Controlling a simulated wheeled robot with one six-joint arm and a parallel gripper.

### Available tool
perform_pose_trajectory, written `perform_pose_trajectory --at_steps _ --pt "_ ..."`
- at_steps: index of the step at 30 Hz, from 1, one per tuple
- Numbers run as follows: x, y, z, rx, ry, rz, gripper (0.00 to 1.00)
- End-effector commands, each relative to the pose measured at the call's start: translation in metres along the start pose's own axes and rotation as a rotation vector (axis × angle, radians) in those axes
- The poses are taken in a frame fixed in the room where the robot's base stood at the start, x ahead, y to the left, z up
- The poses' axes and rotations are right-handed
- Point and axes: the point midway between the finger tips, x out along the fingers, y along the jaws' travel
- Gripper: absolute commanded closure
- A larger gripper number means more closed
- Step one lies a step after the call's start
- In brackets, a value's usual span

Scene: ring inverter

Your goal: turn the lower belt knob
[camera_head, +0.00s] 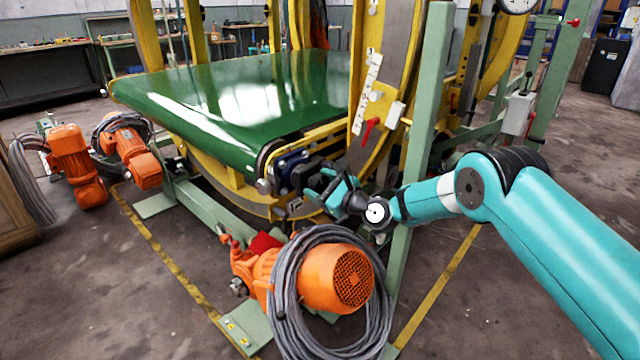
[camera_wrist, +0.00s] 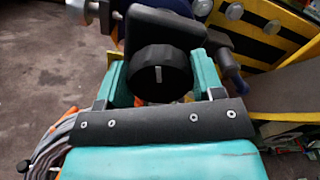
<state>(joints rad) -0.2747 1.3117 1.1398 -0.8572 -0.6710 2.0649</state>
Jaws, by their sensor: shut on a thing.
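The lower belt knob (camera_wrist: 157,74), black and round with a ribbed rim, sits in front of a dark block (camera_wrist: 165,28) in the wrist view. In the head view my gripper (camera_head: 328,186) reaches in from the right to the front corner of the green belt (camera_head: 230,100). There the knob is mostly hidden by the fingers, and its mark cannot be made out.
An orange motor (camera_head: 337,278) wrapped in grey cable stands below my gripper. A green upright post (camera_head: 424,100) and a red lever (camera_head: 370,130) are close to my arm. A yellow-and-black striped plate (camera_wrist: 262,35) is beyond the knob. The floor at front left is mostly clear.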

Motion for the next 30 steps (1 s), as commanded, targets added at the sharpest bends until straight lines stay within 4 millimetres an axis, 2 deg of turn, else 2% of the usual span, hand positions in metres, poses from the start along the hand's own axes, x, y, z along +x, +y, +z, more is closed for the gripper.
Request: perform_pose_trajectory --at_steps 10,27,28,30 --pt "-0.0009 -0.0004 -0.0019 0.152 0.004 -0.001 0.62" --pt "-0.001 -0.0001 -0.0023 0.183 0.004 -0.001 0.62" --pt "-0.001 -0.0001 -0.0024 0.183 0.004 -0.001 0.34" --pt "-0.0008 0.0 -0.0021 0.183 0.004 -0.001 0.18"
